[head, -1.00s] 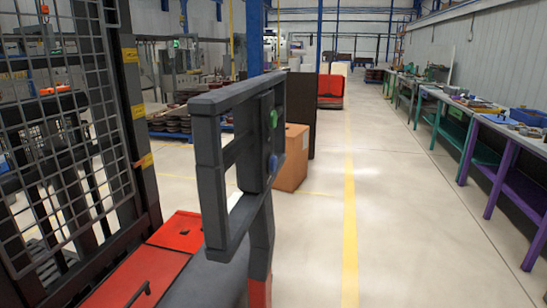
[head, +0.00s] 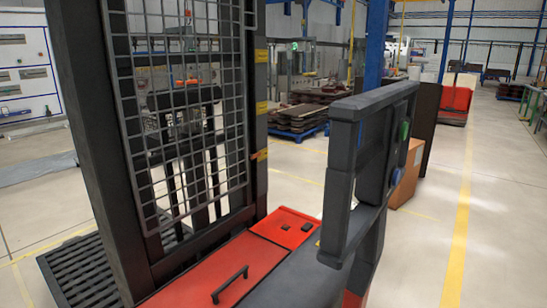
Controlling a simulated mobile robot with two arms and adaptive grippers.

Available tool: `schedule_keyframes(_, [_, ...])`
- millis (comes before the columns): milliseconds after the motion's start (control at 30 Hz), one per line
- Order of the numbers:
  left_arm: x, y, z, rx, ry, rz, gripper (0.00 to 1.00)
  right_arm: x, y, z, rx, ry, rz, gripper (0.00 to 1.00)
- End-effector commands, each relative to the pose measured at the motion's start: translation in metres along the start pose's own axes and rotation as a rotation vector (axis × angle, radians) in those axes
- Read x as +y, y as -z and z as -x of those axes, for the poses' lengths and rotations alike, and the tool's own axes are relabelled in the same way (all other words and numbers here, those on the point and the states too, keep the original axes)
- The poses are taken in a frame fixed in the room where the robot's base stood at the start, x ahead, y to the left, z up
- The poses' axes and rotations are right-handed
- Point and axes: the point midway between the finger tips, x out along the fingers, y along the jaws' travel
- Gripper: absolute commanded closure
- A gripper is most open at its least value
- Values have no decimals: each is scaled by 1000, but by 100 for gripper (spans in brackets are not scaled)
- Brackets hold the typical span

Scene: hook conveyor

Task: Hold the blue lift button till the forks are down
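The blue button (head: 396,177) sits on the dark panel of the stacker's upright frame (head: 356,165), at right of centre. A green button (head: 404,131) is above it on the same panel. The stacker's dark mast (head: 92,130) with its wire mesh guard (head: 183,110) stands on the left, behind a red body (head: 215,275). The forks cannot be made out clearly behind the mesh, so their height cannot be told. Neither of my grippers is in view.
A cardboard box (head: 405,186) stands on the floor behind the frame. A pallet with stacked brown parts (head: 298,119) is farther back. A black slatted pallet (head: 80,275) lies at lower left. The floor right of the yellow line (head: 460,225) is clear.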

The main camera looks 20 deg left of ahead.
Motion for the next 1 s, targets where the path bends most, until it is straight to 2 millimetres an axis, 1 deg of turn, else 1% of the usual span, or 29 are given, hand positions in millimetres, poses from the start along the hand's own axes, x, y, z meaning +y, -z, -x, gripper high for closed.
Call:
schedule_keyframes(233, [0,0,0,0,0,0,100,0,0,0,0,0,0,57])
schedule_keyframes(267, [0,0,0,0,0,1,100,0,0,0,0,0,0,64])
schedule_keyframes(300, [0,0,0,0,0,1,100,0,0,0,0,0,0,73])
schedule_keyframes(367, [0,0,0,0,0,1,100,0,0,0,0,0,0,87])
schedule_keyframes(400, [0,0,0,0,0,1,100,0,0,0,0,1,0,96])
schedule_keyframes(433, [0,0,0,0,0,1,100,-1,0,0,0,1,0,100])
schedule_keyframes(1000, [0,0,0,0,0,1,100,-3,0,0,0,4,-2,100])
